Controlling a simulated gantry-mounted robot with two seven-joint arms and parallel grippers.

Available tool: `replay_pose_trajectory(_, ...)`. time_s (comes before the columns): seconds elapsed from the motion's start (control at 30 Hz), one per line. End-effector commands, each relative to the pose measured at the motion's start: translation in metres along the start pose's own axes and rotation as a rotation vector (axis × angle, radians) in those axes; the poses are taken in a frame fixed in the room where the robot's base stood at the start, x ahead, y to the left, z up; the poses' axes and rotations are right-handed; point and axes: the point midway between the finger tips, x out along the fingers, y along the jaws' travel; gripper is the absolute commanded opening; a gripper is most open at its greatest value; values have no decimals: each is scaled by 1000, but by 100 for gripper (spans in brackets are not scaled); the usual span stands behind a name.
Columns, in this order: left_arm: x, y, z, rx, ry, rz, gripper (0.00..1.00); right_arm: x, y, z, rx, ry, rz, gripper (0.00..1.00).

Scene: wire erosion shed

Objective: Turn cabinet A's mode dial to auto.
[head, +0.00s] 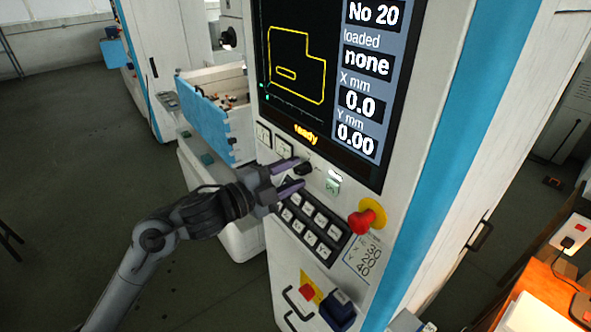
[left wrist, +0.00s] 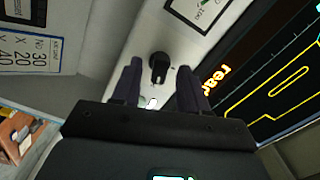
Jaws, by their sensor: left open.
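The mode dial is a small black knob on the white panel of the cabinet, below the screen (head: 350,100). In the left wrist view the dial (left wrist: 158,68) sits between my fingertips, a little beyond them, with clear gaps on both sides. In the head view the dial (head: 304,169) is partly hidden by my fingers. My left gripper (head: 300,173) is open and empty, its two fingers reaching toward the panel at the dial. The dial's setting and its labels are too small to read. My right gripper is not in view.
A black keypad (head: 310,222) lies just below the fingers. A green-lit button (head: 332,186) and a red knob on a yellow base (head: 367,221) are to the right. The screen reads "ready" and loaded "none". A blue-fronted bin (head: 207,115) stands left.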

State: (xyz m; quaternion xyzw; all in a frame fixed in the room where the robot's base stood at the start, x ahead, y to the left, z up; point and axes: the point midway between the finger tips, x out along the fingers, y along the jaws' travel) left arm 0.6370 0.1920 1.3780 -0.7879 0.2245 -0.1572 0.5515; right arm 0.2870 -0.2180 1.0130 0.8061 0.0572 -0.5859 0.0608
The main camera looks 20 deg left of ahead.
Motion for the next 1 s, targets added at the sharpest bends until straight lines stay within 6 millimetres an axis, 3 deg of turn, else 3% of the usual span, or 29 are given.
replay_pose_trajectory(0.2,13,0,-1,0,0,-1,44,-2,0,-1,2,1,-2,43)
replay_pose_trajectory(0.5,14,0,0,0,0,0,44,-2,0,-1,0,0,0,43)
replay_pose_trajectory(0.8,14,0,0,0,0,0,0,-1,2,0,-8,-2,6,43)
replay_pose_trajectory(1.0,14,0,-1,-12,0,1,0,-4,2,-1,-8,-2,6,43)
